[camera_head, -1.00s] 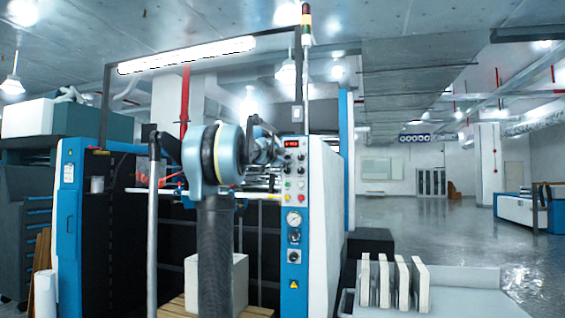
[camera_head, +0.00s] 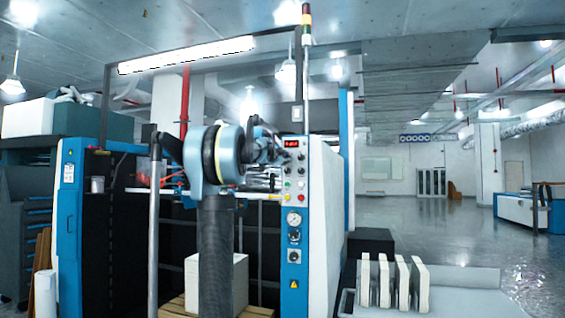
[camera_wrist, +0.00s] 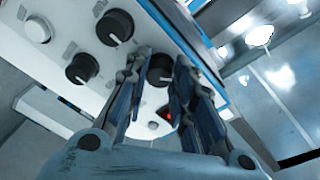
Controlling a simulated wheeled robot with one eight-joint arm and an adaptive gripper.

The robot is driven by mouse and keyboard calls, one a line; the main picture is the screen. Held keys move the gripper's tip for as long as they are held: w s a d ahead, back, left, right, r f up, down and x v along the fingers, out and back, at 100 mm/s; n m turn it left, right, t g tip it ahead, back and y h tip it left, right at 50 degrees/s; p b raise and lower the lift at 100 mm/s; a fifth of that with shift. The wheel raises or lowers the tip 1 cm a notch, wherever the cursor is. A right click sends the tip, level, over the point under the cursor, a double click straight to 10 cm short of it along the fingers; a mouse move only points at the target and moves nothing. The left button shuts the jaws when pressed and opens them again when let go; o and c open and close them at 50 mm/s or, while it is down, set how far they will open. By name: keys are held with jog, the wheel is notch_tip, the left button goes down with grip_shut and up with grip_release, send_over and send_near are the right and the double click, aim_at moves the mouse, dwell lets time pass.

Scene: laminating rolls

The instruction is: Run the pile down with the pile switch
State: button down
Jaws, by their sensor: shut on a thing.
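The laminating machine's control panel (camera_head: 294,185) stands upright right of my arm, with a red display, buttons and knobs. My gripper (camera_wrist: 164,88) is at this panel. In the wrist view its two fingers are shut on a black rotary knob (camera_wrist: 160,70) with a pale pointer mark; the fingers partly cover it. I cannot read which knob carries the pile label. A white pile (camera_head: 228,285) sits on a wooden pallet (camera_head: 172,308) inside the machine, partly hidden behind my arm. In the head view my gripper's fingers are too small and covered to make out.
Other black knobs (camera_wrist: 115,27) and a white button (camera_wrist: 38,28) lie close to my fingers. A red light (camera_wrist: 167,115) shows beneath them. White blocks (camera_head: 393,282) stand in a grey tray (camera_head: 465,300) at right. Open floor (camera_head: 440,230) lies beyond.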

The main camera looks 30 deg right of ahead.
jog(key=shift+s+m+y, duration=0.15)
jog(key=shift+m+y, duration=0.25)
jog(key=shift+m, duration=3.5)
jog(key=c, duration=1.3)
grip_release()
jog(key=shift+c, duration=0.2)
jog(key=v, duration=1.1)
jog(key=shift+s+a, duration=0.15)
jog(key=shift+a, duration=0.25)
jog(key=shift+r, duration=0.15)
